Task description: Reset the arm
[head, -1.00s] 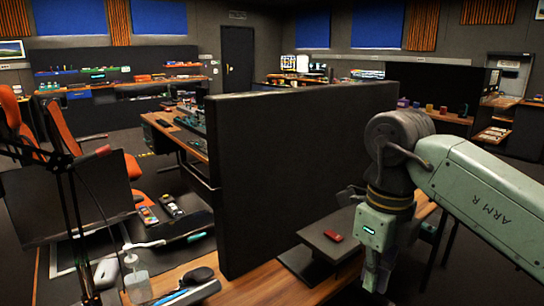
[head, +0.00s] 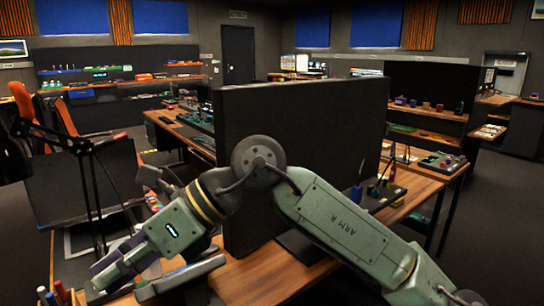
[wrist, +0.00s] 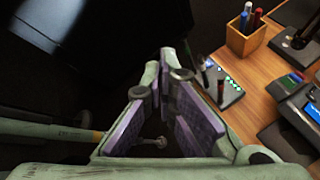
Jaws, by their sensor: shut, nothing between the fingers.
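My arm (head: 345,225) reaches across the front of the head view, from the lower right up to a joint at the middle and down to the left. My gripper (head: 105,278) is at the lower left, pointing down and left over the desk front. In the wrist view my gripper (wrist: 165,68) shows its purple-padded fingers brought together at the tips, with nothing held. A dark floor or shadowed area lies beyond the fingers.
A tall black divider (head: 300,130) stands behind my arm. In the wrist view, a wooden pen holder (wrist: 246,38) and a small panel with green lights (wrist: 222,88) stand on the desk (wrist: 262,75) right of my gripper. A dark monitor (head: 85,185) stands at left.

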